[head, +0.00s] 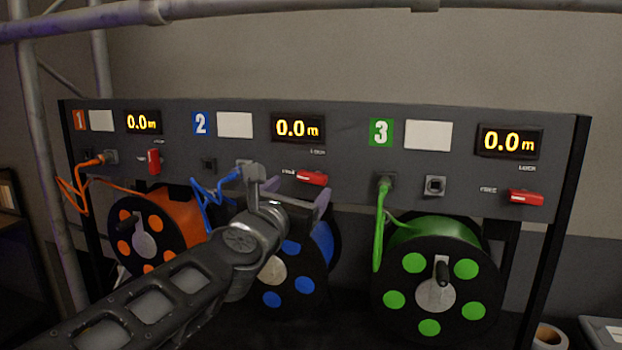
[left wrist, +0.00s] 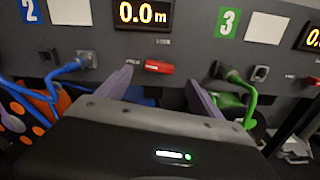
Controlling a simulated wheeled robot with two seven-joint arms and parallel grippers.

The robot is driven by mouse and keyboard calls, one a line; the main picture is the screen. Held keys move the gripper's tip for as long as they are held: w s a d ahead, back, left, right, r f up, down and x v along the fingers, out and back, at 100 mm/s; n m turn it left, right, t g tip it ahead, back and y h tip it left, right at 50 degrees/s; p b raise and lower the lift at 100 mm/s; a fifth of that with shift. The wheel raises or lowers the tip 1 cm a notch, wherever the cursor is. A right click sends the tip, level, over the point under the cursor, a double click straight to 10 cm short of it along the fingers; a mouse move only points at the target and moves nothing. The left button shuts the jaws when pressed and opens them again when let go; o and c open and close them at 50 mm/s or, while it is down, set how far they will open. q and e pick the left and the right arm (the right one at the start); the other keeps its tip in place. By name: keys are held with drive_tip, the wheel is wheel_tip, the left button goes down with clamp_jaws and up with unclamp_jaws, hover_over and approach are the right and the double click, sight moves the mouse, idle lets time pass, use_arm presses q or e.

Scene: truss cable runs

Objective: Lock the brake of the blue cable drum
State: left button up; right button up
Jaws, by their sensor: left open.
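The blue cable drum (head: 322,243) hangs under panel section 2, partly hidden by my left arm. Its red brake lever (head: 312,178) lies roughly horizontal beside the FREE label, with the LOCK label above it. In the left wrist view the lever (left wrist: 159,67) shows beyond and between the two fingers, nearer the left finger. My left gripper (head: 288,190) is open and empty in front of the panel, close to the lever. In the wrist view its spread fingers (left wrist: 160,88) point toward the panel; contact with the lever cannot be made out. My right gripper is not in view.
The blue cable (head: 208,190) is plugged in left of the lever, close to my gripper. The orange drum (head: 178,218) has an upright red lever (head: 154,161). The green drum (head: 438,245) has a horizontal lever (head: 525,197). A metal truss tube (head: 300,8) crosses above.

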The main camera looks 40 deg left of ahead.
sight(311, 178)
use_arm(q)
drive_tip(key=x, duration=0.7)
drive_tip(key=shift+w+a, duration=0.1)
drive_tip(key=shift+w, duration=0.25)
drive_tip(key=c, duration=1.4)
